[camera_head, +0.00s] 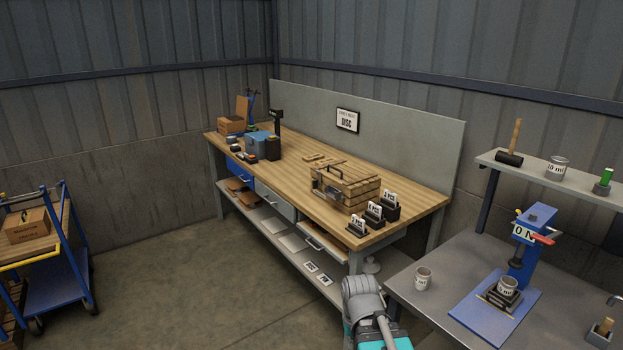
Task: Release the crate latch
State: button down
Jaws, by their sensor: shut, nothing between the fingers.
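A wooden crate (358,196) stands on the wooden workbench (290,198), towards its right end. It has slatted sides and a handle on top, and its lid looks down. A small metal fitting shows at its left front side; it is too small to tell whether it is the latch or how it is set. Part of my own arm, grey and teal, shows at the bottom edge, well in front of the bench and apart from the crate. My gripper is not in view.
A blue bin (257,144) and small boxes fill the bench's far left end. A grey table (450,270) with a blue press (523,262) and a cup (423,279) stands at right.

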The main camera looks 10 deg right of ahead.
aim_at(315, 183)
jog(key=k, duration=1.05)
jog(key=u, duration=0.45)
jog(key=i, duration=2)
jog(key=z, duration=0.15)
